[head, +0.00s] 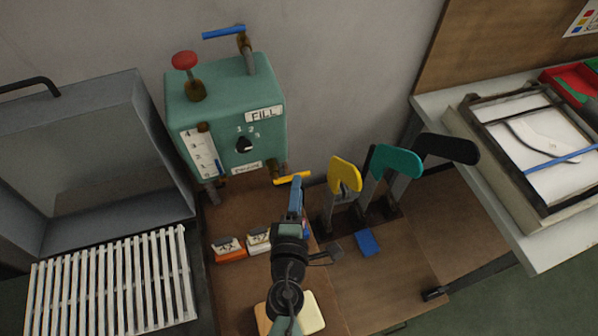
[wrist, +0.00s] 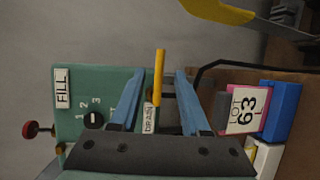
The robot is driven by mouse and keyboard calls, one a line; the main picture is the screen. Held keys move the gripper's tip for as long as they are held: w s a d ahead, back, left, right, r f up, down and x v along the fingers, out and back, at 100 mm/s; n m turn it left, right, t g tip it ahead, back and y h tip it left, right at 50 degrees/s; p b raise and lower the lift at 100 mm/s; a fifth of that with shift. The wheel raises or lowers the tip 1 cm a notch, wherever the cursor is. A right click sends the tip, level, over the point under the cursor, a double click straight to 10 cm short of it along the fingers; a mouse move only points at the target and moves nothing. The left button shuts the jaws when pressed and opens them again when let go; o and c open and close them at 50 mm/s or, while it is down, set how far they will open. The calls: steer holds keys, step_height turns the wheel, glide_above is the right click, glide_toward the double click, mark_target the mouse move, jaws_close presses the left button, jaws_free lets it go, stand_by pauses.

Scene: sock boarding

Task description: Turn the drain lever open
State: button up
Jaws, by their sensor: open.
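The drain lever is a short yellow bar (head: 293,178) on a brown pipe fitting at the lower right of the green tank (head: 225,125). In the head view it lies roughly level. In the wrist view the yellow lever (wrist: 159,75) stands between the two blue fingers of my gripper (wrist: 160,80), with a gap on each side. My gripper (head: 297,184) is open in front of the lever, and its fingers partly overlap the area beside it. The DRAIN label (wrist: 149,118) is next to the lever. I cannot tell whether a finger touches it.
A blue lever (head: 223,32) and red knob (head: 184,61) top the tank. Yellow (head: 345,174), teal (head: 397,160) and black (head: 450,148) sock boards stand right. Blocks (head: 228,247) lie below the tank.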

steer(key=shift+w+d+f, duration=0.1)
steer(key=shift+w+f, duration=0.05)
steer(key=shift+w, duration=0.7)
steer(key=shift+w+d+f, duration=0.1)
steer(key=shift+w+f, duration=0.05)
steer(key=shift+w, duration=0.7)
steer(key=shift+w+d+f, duration=0.1)
steer(key=shift+w+f, duration=0.05)
steer(key=shift+w, duration=0.7)
steer(key=shift+c, duration=0.2)
jaws_close()
